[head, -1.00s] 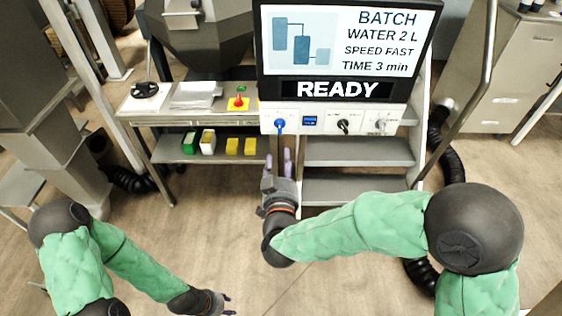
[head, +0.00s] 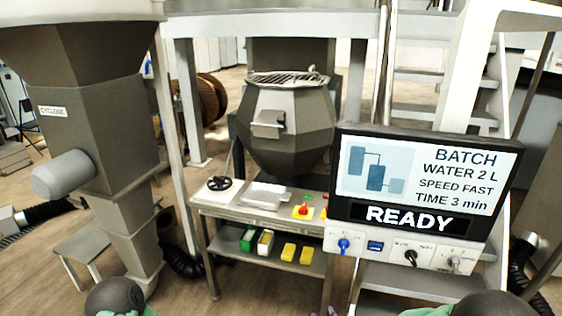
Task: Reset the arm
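My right gripper (head: 326,312) shows only as small purple fingertips at the bottom edge of the head view, below the control panel (head: 385,248). They are apart from the panel and its blue knob (head: 343,245). The rest of this gripper is cut off, so its opening cannot be told. The dark, rounded top of my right arm (head: 490,304) shows at the bottom right. Part of my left arm (head: 115,298) shows at the bottom left. My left gripper is out of the picture.
The screen (head: 425,185) above the panel reads READY, with batch settings. A steel table (head: 225,212) left of it holds a black handwheel (head: 219,184) and a red knob (head: 304,210) on yellow. A grey hopper (head: 290,130) stands behind; a cyclone (head: 95,150) stands left.

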